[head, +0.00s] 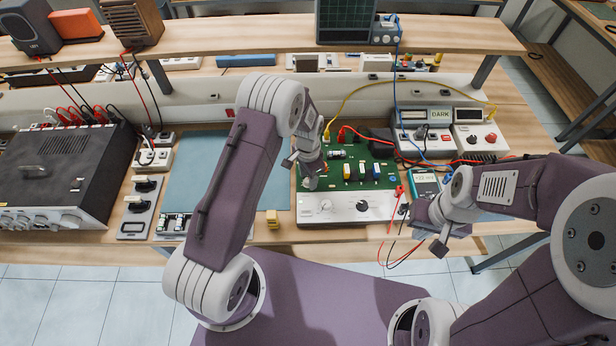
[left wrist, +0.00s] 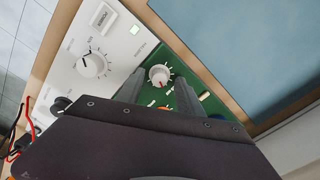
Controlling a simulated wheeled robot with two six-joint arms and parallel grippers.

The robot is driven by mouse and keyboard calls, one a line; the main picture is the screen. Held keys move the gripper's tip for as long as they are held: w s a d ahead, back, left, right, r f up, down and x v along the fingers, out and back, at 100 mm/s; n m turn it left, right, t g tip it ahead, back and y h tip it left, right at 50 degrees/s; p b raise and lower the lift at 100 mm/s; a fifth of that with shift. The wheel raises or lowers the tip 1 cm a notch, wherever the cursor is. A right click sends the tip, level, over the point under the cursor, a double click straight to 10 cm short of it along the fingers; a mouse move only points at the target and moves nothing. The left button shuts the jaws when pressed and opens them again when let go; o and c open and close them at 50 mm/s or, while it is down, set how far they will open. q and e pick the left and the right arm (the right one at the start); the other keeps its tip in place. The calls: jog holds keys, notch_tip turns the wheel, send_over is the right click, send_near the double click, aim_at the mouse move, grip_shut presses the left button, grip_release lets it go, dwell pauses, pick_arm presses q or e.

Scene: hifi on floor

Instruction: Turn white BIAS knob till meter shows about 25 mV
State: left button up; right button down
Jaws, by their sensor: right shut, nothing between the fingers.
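A white knob with a red pointer line (left wrist: 159,75) stands on the green circuit board (head: 355,172), near its left front corner. My left gripper (head: 308,174) is over that corner. In the left wrist view its two dark fingers (left wrist: 161,82) are spread, one on each side of the knob; whether they touch it I cannot tell. The knob's label is not readable. A teal handheld meter (head: 425,182) lies right of the board, partly behind my right arm; its reading is too small to read. My right gripper (head: 440,243) is shut and empty, in front of the bench edge.
A white panel (head: 342,208) with a larger pale knob (left wrist: 92,65) and a black knob (head: 362,206) adjoins the board's front. Red and black leads (head: 385,240) hang over the bench edge at right. A blue mat (head: 215,165) lies left of the board. A black amplifier (head: 60,165) stands far left.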

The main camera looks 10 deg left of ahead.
pick_arm(q)
notch_tip(320, 180, up, 9)
jog(key=b, duration=0.1)
dwell(0.3)
dwell(0.4)
jog(key=s+a+r+n+t, duration=0.1)
jog(key=s+a+r, duration=0.1)
jog(key=s+r, duration=0.15)
jog(key=s+a+r+n, duration=0.1)
jog(key=s+a+r, duration=0.15)
jog(key=r, duration=0.25)
jog(key=s+f+n, duration=0.3)
jog(key=s+n, duration=0.4)
jog(key=s, duration=0.5)
